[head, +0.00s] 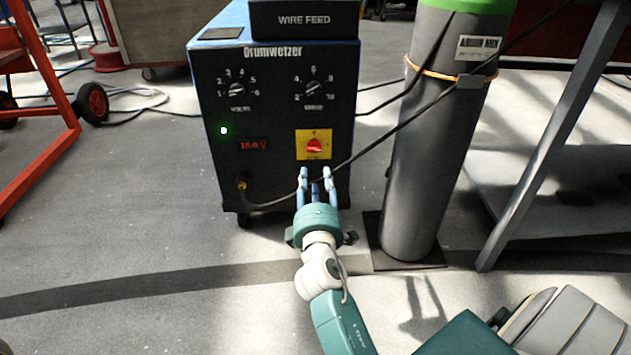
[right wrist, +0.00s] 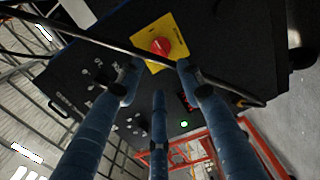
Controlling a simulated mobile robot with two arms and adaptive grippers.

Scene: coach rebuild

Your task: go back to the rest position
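My right gripper (head: 316,178) is in front of the dark welding machine (head: 210,175), just below its red rotary switch (head: 314,146) in the head view. Its blue fingers are spread, with nothing between them. In the right wrist view the open fingers (right wrist: 157,80) point at the machine's front, and the red switch (right wrist: 160,46) on its yellow plate shows beyond the fingertips. I see no contact with the switch, but the exact gap is hard to tell. My left gripper is not in view.
A grey gas cylinder (head: 430,150) stands right of the machine. A dark cable (head: 390,130) runs from the machine's front past the cylinder. A metal table leg (head: 550,140) is further right, and a red cart frame (head: 50,90) at left. Floor is clear at lower left.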

